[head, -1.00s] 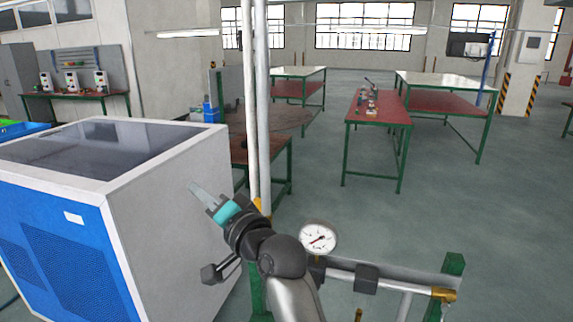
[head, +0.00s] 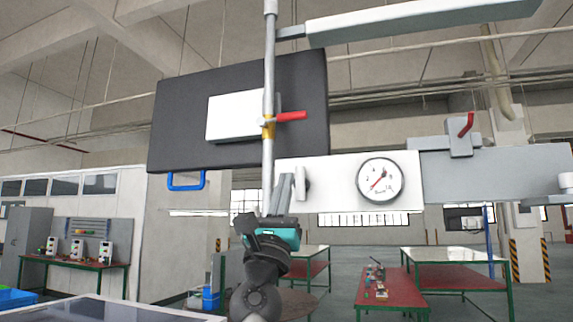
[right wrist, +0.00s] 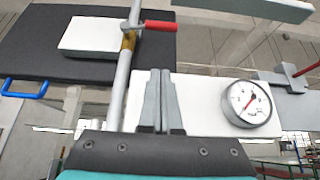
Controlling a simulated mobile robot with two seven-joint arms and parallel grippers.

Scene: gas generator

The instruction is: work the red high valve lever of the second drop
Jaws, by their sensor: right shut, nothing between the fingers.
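A red lever (head: 291,116) points right from a brass valve body (head: 268,128) on a vertical grey pipe (head: 268,70). The same red lever (right wrist: 160,26) shows near the top of the right wrist view. A second red lever (head: 466,125) is on a grey box farther right; I cannot tell for sure which drop each belongs to. My right gripper (head: 286,180) is shut and empty, pointing up below the first lever and beside the pipe. Its fingertips (right wrist: 160,72) appear apart from the lever. My left gripper is not in view.
A dark panel (head: 300,80) with a blue handle (head: 186,186) is behind the pipe. A white board with a round gauge (head: 379,182) is right of my gripper. A grey beam (head: 420,20) runs overhead. Worktables (head: 390,285) stand in the background.

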